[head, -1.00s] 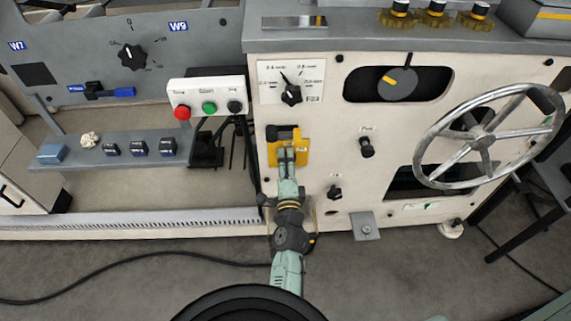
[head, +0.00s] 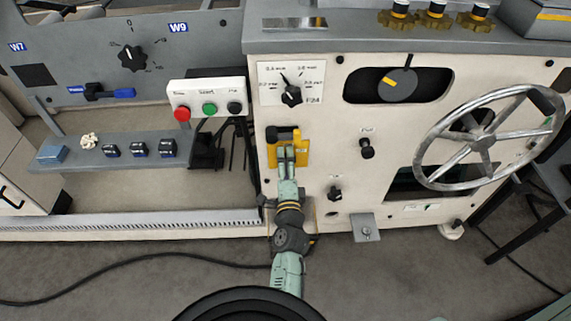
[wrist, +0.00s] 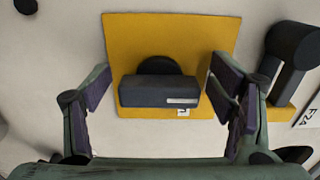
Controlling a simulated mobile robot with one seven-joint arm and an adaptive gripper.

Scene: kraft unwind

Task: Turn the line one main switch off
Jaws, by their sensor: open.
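The main switch is a dark bar handle (wrist: 160,91) on a round dark hub, set on a yellow plate (wrist: 125,35). The bar lies level in the wrist view, with a small white mark at its right end. In the head view the yellow plate (head: 272,156) is on the cream machine front, partly hidden behind my gripper (head: 287,150). My gripper is open, and in the wrist view (wrist: 160,88) its fingers stand left and right of the bar. A gap shows on each side, so neither finger seems to touch it.
A black rotary selector (head: 291,95) is above the plate. A push-button box (head: 208,98) is to the upper left. A black knob (head: 367,148) and a large handwheel (head: 487,140) are to the right. In the wrist view a dark lever-like part (wrist: 290,55) stands close by the right finger.

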